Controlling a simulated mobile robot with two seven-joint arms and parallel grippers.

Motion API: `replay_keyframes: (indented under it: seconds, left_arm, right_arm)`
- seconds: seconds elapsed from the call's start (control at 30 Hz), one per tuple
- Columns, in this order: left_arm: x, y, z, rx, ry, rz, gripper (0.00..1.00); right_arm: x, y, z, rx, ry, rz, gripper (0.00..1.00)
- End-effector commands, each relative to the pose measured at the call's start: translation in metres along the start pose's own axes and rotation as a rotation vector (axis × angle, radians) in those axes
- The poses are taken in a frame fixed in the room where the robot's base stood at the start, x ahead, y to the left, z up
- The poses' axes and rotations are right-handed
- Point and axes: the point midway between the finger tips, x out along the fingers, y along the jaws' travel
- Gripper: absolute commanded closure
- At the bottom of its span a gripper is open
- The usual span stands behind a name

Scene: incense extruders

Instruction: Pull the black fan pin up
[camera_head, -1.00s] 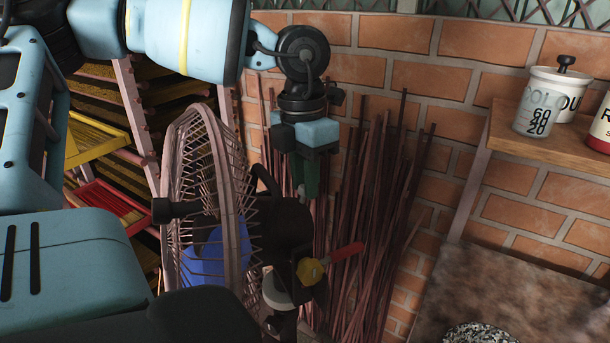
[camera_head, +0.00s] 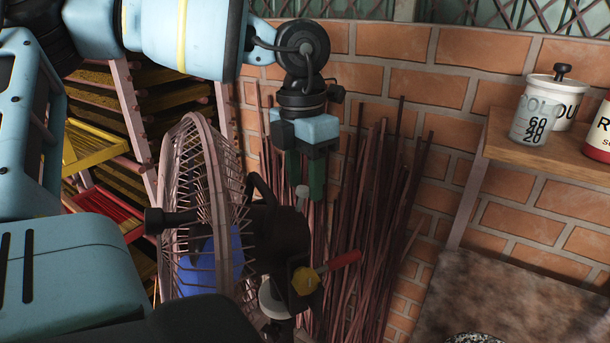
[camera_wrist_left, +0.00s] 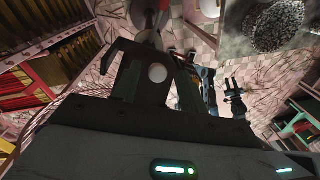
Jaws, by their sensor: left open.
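The fan (camera_head: 205,200) stands at left centre in the head view with its cage, blue hub and dark motor housing (camera_head: 285,235). My left gripper (camera_head: 304,190) points down just above the back of the housing, with its two green fingers apart. A small pale-topped knob (camera_head: 302,191) shows between the fingertips; I cannot tell whether it is the black pin. In the left wrist view a pale round top (camera_wrist_left: 157,73) shows between the open fingers. A small dark two-pronged shape (camera_wrist_left: 234,92) there may be my right gripper; its jaws are unclear.
A red handle (camera_head: 343,260) and a yellow knob (camera_head: 305,281) sit at the fan's lower right. Thin incense sticks (camera_head: 370,210) lean on the brick wall behind. Racks with yellow and red trays (camera_head: 100,205) stand left. A wooden shelf (camera_head: 540,155) holds jars at right.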

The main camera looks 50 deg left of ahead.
Motion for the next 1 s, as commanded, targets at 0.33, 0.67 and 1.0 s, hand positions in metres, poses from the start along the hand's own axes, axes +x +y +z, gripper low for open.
replay_keyframes:
  seconds: [0.33, 0.67, 1.0]
  left_arm:
    - [-0.039, 0.000, 0.001, -0.001, -0.004, 0.003, 0.57]
    - [-0.076, -0.001, 0.001, 0.001, -0.002, 0.001, 0.57]
    - [-0.078, -0.001, 0.000, 0.001, -0.001, 0.000, 0.57]
  right_arm:
    - [0.000, 0.000, 0.002, 0.001, -0.002, 0.000, 0.64]
    - [0.000, 0.000, 0.000, 0.001, 0.001, 0.000, 0.64]
    - [0.000, 0.000, -0.001, 0.001, 0.002, 0.000, 0.64]
